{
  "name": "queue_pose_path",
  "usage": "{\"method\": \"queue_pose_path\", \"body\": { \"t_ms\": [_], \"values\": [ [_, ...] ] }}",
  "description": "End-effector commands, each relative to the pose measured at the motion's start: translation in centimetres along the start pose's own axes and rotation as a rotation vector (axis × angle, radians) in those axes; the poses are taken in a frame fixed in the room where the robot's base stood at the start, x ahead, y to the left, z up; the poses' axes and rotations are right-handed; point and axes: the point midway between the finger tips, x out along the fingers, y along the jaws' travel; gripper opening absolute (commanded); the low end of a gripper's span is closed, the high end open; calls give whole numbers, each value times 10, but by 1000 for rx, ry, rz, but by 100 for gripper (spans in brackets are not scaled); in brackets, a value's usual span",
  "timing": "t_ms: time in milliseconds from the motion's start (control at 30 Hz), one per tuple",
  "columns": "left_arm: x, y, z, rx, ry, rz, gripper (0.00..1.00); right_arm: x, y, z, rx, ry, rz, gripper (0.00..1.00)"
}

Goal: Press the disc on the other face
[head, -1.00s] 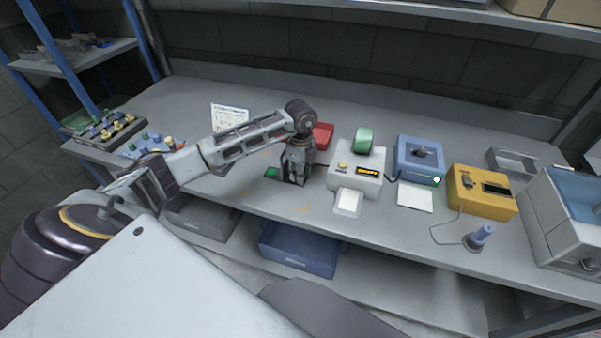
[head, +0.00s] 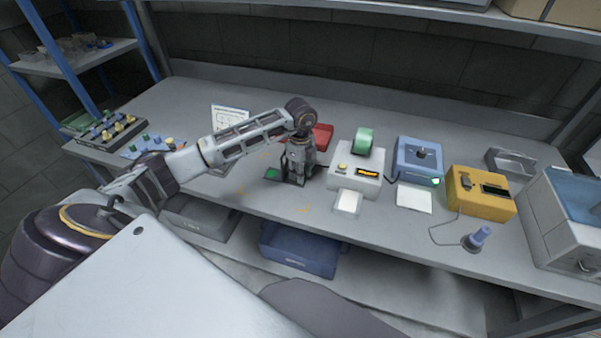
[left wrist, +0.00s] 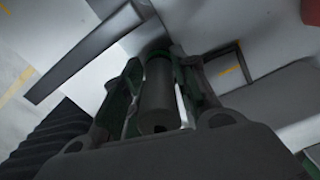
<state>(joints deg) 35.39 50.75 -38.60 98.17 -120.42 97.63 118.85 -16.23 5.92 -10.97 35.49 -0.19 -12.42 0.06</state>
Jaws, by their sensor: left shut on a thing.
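My left gripper (head: 296,172) reaches down to the middle of the bench, next to a small dark fixture with a green patch (head: 271,174). In the left wrist view my left gripper (left wrist: 157,70) is shut on a dark grey cylinder (left wrist: 158,95), which lies between its fingers. The cylinder's far end is in shadow, so I cannot tell whether it touches anything. I cannot make out a disc or its faces. My right gripper is not in view.
A red tray (head: 322,136) is just behind my left gripper. A white label printer (head: 345,183), a blue device (head: 417,160) and a yellow meter (head: 480,195) stand to its right. A printed sheet (head: 229,116) is behind my left arm. The front bench strip is mostly clear.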

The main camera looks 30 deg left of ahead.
Motion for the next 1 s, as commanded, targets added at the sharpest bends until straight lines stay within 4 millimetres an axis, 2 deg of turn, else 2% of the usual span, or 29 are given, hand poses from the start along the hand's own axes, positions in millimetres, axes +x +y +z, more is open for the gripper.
{"method": "queue_pose_path", "body": {
  "t_ms": [233, 733, 1000],
  "values": [
    [-14, 0, 0, 0, 0, -1, 14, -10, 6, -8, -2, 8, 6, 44],
    [-39, 0, 0, 0, 1, -1, 14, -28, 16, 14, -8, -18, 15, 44],
    [-51, 0, 0, 0, 0, -1, 14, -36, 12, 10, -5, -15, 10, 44]
  ]
}}
